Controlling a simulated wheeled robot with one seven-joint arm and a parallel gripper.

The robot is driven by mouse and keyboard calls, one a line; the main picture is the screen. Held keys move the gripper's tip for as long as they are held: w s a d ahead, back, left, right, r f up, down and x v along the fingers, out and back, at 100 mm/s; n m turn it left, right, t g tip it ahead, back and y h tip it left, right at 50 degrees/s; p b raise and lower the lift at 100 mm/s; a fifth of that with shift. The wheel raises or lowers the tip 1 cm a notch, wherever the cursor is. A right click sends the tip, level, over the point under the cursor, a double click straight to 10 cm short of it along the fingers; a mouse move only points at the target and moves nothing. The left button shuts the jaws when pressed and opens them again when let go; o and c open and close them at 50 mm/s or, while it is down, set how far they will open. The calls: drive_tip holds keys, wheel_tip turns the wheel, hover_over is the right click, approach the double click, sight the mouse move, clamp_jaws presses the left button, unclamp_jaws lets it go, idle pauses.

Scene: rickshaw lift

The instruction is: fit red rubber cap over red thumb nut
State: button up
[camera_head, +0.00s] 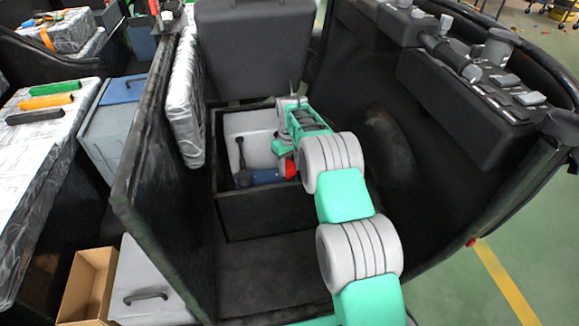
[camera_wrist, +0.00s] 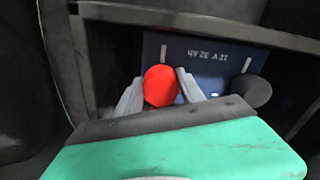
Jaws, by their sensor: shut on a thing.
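A red rubber cap (camera_wrist: 161,86) is held between the two pale fingers of my gripper (camera_wrist: 160,92) in the wrist view. My gripper is shut on it. In the head view the red cap (camera_head: 290,168) shows at the tip of my arm, by the blue battery (camera_head: 262,177) in the open black bay. The battery also shows in the wrist view (camera_wrist: 200,62), marked "12 V 32 Ah", behind the cap. I cannot make out the red thumb nut; it may be hidden behind the cap. I cannot tell whether the cap touches the battery.
A round black piece (camera_wrist: 251,91) sits at the battery's right in the wrist view. A black rod-like part (camera_head: 241,160) stands by the battery in the head view. The bay's front wall (camera_head: 270,208) and the tall side panel (camera_head: 150,160) bound the space.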

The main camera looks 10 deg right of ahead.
drive_tip(key=shift+f+b, duration=0.35)
drive_tip(key=shift+f, duration=0.35)
drive_tip(key=o, duration=1.4)
wheel_tip(320, 180, up, 8)
drive_tip(key=shift+f+p, duration=0.1)
drive_tip(key=shift+p, duration=0.4)
